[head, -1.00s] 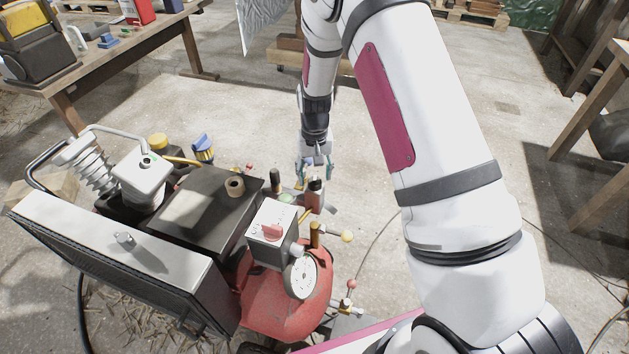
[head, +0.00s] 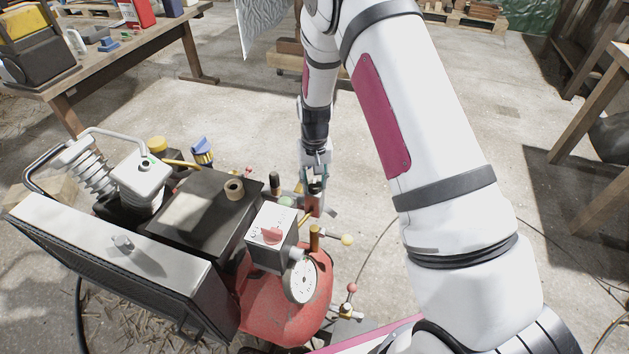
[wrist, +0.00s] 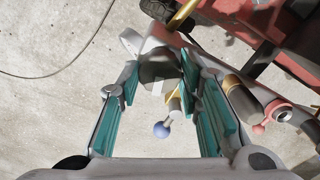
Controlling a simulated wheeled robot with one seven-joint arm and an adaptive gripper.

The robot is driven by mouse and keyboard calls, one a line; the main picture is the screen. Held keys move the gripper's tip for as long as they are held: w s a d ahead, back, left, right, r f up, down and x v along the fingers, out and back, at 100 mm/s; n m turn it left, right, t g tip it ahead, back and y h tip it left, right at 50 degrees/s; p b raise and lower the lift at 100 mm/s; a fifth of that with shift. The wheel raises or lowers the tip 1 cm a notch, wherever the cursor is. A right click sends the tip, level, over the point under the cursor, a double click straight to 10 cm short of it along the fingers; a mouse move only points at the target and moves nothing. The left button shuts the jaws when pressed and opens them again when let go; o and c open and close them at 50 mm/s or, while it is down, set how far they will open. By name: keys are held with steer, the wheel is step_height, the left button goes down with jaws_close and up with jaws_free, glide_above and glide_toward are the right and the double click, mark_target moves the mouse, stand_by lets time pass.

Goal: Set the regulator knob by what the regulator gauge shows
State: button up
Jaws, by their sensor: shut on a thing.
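The regulator knob (wrist: 160,66) is dark and faceted, with a pale mark at its lower edge, in the wrist view. My gripper (wrist: 158,86) has its teal-lined fingers on either side of it and is shut on it. In the head view my gripper (head: 314,184) comes down from above onto the top of the red regulator body (head: 313,204), hiding the knob there. A white round gauge (head: 301,281) faces the head camera on the compressor, its reading too small to make out. I cannot tell whether it is the regulator's gauge.
The compressor has a red tank (head: 285,306), a grey box with a red switch (head: 270,238) and a dark motor cover (head: 205,207).

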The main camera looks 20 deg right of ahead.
steer(key=shift+n, duration=0.3)
steer(key=shift+n+p, duration=0.35)
steer(key=shift+n, duration=2.15)
steer(key=o, duration=1.2)
steer(key=shift+c, duration=0.2)
step_height(320, 180, up, 12)
